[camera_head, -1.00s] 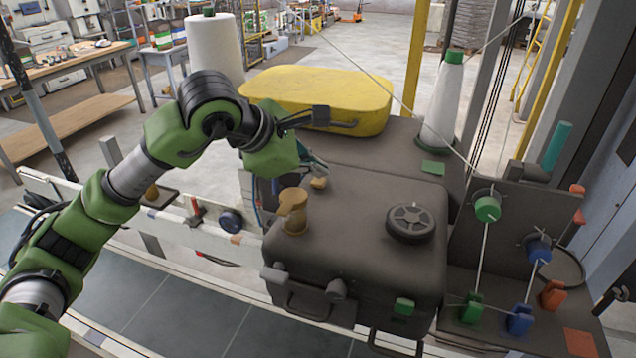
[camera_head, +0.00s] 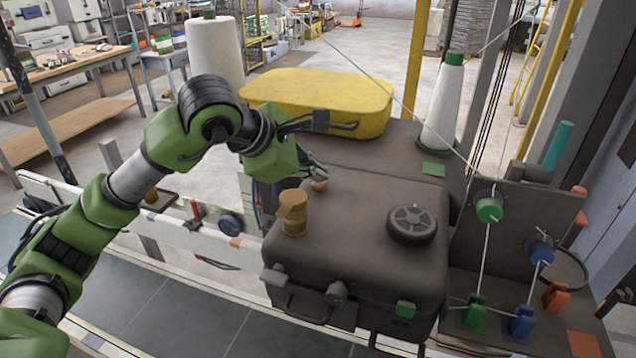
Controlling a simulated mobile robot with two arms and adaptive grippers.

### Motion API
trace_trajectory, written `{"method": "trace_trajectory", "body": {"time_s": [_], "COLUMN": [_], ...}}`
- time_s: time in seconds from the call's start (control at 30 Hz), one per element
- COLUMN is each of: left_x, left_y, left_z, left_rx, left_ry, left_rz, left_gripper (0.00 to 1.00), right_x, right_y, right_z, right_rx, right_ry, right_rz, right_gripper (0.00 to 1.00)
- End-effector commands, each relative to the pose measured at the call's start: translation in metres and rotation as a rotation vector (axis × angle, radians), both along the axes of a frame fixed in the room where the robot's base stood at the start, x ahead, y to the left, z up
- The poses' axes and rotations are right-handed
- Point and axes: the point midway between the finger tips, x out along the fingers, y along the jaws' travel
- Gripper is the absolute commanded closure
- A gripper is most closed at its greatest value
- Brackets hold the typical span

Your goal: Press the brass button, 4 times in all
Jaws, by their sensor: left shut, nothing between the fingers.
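A brass-coloured upright piece (camera_head: 293,215) with a wider top stands on the left of the dark machine housing's top (camera_head: 350,215). A smaller brass-coloured piece (camera_head: 319,185) sits behind it, at the housing's back left edge. I cannot tell for sure which of the two is the brass button. My left gripper (camera_head: 312,167) is shut and empty, just behind the small brass piece and mostly hidden by my green wrist. I cannot tell whether its tips touch that piece. My right gripper is not in view.
A black handwheel (camera_head: 411,223) is on the housing's right. A yellow cover (camera_head: 318,98) and a white thread cone (camera_head: 441,105) stand behind. Green (camera_head: 489,208) and blue (camera_head: 540,249) knobs with taut cords are at the right. A white rail (camera_head: 190,235) runs below my left arm.

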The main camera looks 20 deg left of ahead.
Motion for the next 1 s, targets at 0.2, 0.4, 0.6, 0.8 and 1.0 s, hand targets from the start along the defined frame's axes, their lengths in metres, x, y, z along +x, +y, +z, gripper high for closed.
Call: {"method": "trace_trajectory", "body": {"time_s": [0.2,0.4,0.6,0.8,1.0], "left_x": [0.000,0.000,0.000,0.000,0.000], "left_y": [0.000,0.000,0.000,0.000,0.000], "left_z": [-0.003,-0.005,-0.003,0.008,0.016], "left_rx": [0.001,0.001,0.001,0.001,0.000], "left_ry": [0.000,0.001,0.002,0.000,0.001], "left_rz": [0.001,0.000,0.001,0.001,-0.001], "left_gripper": [1.00,1.00,1.00,1.00,1.00], "right_x": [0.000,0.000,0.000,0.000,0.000], "right_y": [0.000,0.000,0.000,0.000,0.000], "right_z": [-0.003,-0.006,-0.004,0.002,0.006], "right_rx": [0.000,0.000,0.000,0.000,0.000], "right_ry": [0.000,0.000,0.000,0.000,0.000], "right_rz": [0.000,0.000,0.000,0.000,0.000], "right_gripper": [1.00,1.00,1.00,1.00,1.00]}}
